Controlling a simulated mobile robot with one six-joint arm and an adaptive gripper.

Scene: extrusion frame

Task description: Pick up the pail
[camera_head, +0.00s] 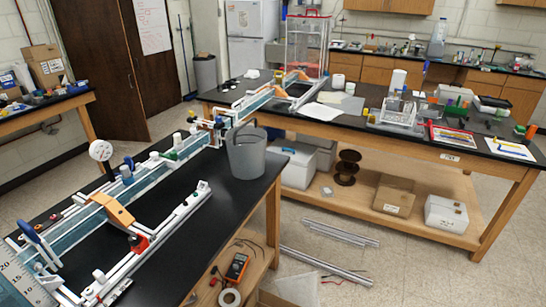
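The pail (246,155) is a grey, open-topped bucket.
A long rail apparatus (130,205) lies along the near bench (190,235), left of the pail. A second bench (290,118) behind carries a rail, papers and trays. White boxes (300,160) sit on its lower shelf. Metal bars (325,265) lie on the floor at right.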

